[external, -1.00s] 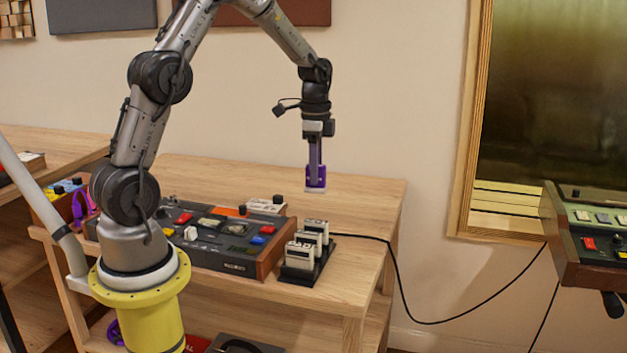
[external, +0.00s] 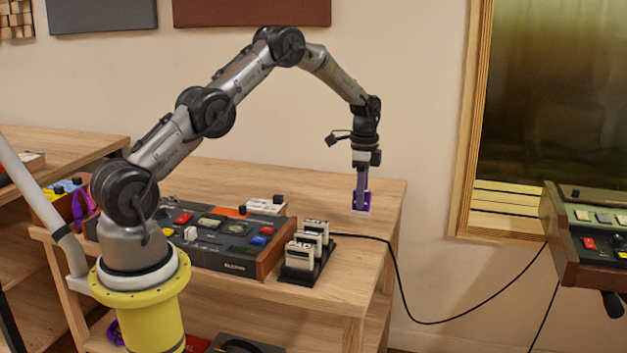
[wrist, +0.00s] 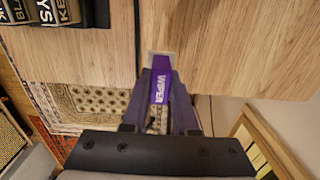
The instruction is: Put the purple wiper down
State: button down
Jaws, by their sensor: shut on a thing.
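The purple wiper (external: 368,197) is upright in my gripper (external: 361,188), at the right end of the wooden table (external: 385,230). Its pale bottom edge is at or very near the tabletop; I cannot tell if it touches. In the wrist view the wiper (wrist: 160,86) shows white lettering and sits between the two fingers of my gripper (wrist: 160,90), which are shut on it. Its pale edge (wrist: 162,56) shows beyond the fingertips against the wood, close to the table's edge.
A black rack (external: 305,268) with several upright cartridges stands front left of the wiper. A console (external: 225,240) with coloured buttons is farther left. A black cable (external: 392,275) runs over the table's right edge.

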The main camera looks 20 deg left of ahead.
aim_at(365, 210)
jog(key=shift+w+d+f, duration=0.35)
jog(key=shift+w+f, duration=0.2)
jog(key=shift+f, duration=0.2)
jog(key=shift+w+f, duration=0.1)
jog(key=shift+f, duration=1.5)
jog(key=shift+f, duration=0.15)
jog(key=c, duration=0.7)
grip_release()
